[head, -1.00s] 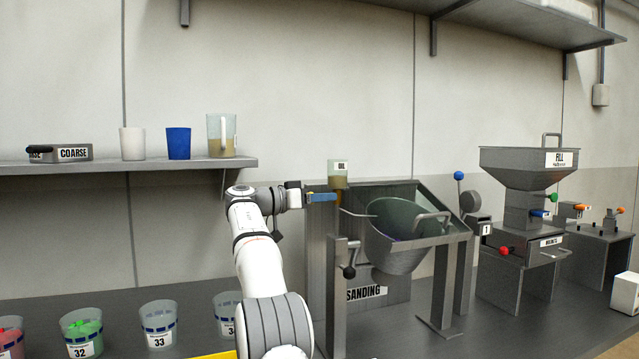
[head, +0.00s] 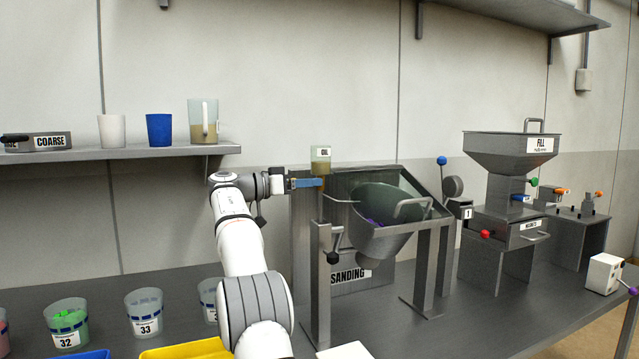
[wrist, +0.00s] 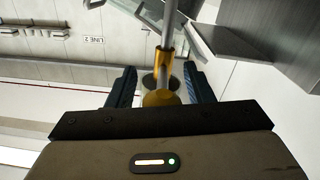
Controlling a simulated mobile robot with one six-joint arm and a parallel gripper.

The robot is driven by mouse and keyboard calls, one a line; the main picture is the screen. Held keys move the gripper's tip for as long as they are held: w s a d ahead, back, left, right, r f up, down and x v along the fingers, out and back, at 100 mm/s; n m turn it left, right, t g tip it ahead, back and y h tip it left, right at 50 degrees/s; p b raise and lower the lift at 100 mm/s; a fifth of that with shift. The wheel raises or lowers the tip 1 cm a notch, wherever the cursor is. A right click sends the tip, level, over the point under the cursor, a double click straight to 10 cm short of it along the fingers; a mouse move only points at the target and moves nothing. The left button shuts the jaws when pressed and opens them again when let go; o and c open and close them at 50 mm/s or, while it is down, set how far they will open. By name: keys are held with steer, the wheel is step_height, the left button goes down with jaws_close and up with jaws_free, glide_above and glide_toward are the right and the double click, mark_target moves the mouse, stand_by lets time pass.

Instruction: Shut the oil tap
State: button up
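The oil cup (head: 320,153), labelled OIL and partly filled with brownish liquid, stands above the sanding drum (head: 385,222). My gripper (head: 318,183) is just below the cup, its blue fingers level and pointing right. The tap is mostly hidden behind them in the head view. In the wrist view my gripper (wrist: 160,88) has its two dark fingers apart. A brass piece (wrist: 160,98), apparently part of the tap, sits between them below a grey rod (wrist: 169,25). Gaps show on both sides of it, so the fingers do not seem to press on it. The tap's setting cannot be told.
The drum's frame and a post with a black knob (head: 333,257) stand close right of my arm. A shelf (head: 130,153) with cups is at left. Numbered bins (head: 145,312) and a yellow tray (head: 190,350) are at front left. A hopper (head: 510,148) stands at right.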

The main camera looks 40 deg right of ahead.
steer(key=v, duration=0.7)
steer(key=shift+a, duration=0.4)
steer(key=shift+w, duration=0.1)
